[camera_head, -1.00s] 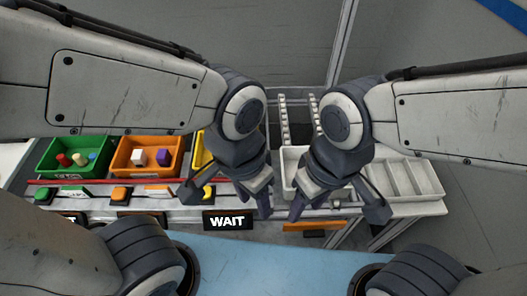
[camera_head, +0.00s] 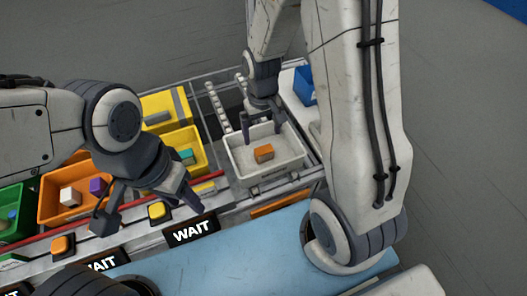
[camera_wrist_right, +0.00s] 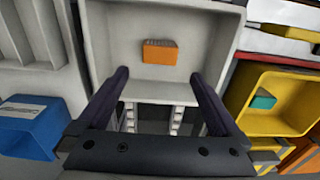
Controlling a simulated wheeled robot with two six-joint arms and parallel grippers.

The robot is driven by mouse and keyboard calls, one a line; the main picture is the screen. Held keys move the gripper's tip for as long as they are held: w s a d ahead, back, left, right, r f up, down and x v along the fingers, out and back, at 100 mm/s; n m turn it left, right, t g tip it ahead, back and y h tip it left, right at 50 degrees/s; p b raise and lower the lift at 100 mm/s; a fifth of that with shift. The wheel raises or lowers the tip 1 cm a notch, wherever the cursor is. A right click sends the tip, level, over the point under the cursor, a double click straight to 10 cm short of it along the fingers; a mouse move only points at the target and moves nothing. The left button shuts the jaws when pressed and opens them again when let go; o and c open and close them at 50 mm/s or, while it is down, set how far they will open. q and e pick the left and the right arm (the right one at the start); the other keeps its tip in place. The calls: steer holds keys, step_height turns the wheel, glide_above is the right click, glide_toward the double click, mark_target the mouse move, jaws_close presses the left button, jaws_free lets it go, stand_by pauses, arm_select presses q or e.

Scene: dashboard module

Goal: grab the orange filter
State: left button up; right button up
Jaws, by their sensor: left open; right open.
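The orange filter (camera_head: 264,153) is a small orange block lying on the floor of the white bin (camera_head: 238,177). It also shows in the right wrist view (camera_wrist_right: 160,52), near the middle of the bin floor. My right gripper (camera_head: 265,142) is open and empty, its fingers pointing down over the far side of the bin. In the right wrist view its two fingers (camera_wrist_right: 160,82) are spread wide, with the filter ahead of them and not between them. My left gripper (camera_head: 148,212) is open and empty over the row of buttons, left of the bin.
A yellow bin (camera_head: 199,139) with a teal block and an orange bin (camera_head: 50,212) with white and purple blocks stand to the left. A blue bin (camera_head: 305,85) stands at the right. Yellow and orange buttons and WAIT signs (camera_head: 191,232) line the front.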

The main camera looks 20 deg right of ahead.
mark_target(263, 148)
steer(key=f, duration=0.7)
steer(key=shift+s+f, duration=0.2)
steer(key=shift+f, duration=0.2)
